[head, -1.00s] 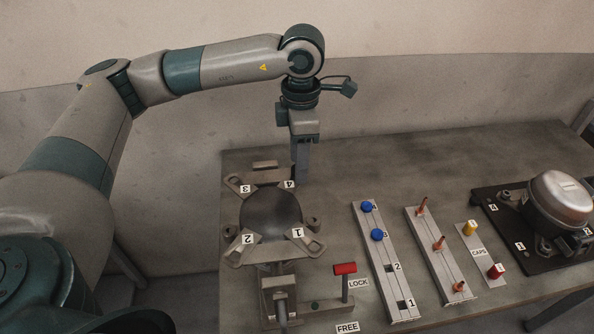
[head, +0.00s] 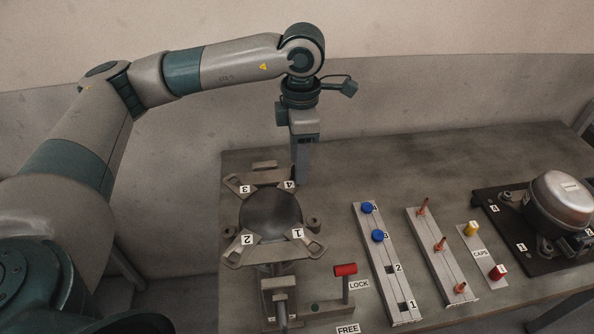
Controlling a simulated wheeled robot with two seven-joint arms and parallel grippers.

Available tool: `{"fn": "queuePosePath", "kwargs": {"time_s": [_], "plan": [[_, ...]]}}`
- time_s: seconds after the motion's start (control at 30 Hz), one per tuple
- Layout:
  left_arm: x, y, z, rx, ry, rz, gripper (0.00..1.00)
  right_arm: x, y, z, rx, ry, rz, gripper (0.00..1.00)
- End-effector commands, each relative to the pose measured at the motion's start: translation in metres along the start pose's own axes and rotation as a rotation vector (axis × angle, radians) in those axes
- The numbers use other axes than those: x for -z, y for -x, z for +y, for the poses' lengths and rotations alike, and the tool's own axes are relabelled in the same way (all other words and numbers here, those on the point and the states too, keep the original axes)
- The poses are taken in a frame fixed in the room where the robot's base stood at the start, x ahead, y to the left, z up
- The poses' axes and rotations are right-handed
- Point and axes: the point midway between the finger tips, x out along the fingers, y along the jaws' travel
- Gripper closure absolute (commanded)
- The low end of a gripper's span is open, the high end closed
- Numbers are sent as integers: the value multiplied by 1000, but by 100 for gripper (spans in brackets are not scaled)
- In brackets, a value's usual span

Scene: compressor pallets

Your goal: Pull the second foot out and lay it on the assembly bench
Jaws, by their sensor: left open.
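My left gripper (head: 302,178) points straight down over the back of the bench (head: 345,160), beside the plate corner marked 4 (head: 289,184). Its jaws are open; I cannot see anything between them. The fixture holds a round dark body (head: 270,212) with corner plates marked 1 to 4. A small dark cylindrical piece (head: 313,225) is at the right, by the corner marked 1; I cannot tell whether it is a foot. Two blue pieces stand in a slotted rail (head: 392,287), at 4 (head: 368,207) and 3 (head: 378,235). Slots 2 and 1 are empty. My right gripper is out of view.
A red-handled lever (head: 345,270) stands by the LOCK label. Right of the slotted rail are a rail with copper-coloured pins (head: 440,245), a CAPS strip (head: 479,253) and a compressor (head: 560,205) on a dark pallet. The bench's back middle is clear.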

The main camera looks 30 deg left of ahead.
Motion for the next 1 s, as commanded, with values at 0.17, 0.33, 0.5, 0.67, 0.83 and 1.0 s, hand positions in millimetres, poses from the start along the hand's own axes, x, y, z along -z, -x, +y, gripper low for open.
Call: {"fn": "queuePosePath", "kwargs": {"time_s": [0.17,0.33,0.5,0.67,0.83,1.0], "plan": [[0,-1,0,0,0,-1,56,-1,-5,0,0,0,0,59],[0,0,0,0,0,-1,56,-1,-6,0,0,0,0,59],[0,0,0,0,0,-1,56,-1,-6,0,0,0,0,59],[0,0,0,0,0,-1,87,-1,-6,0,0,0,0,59],[0,0,0,0,0,-1,100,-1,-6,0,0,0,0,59],[0,0,0,0,0,-1,100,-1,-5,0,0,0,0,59]]}}
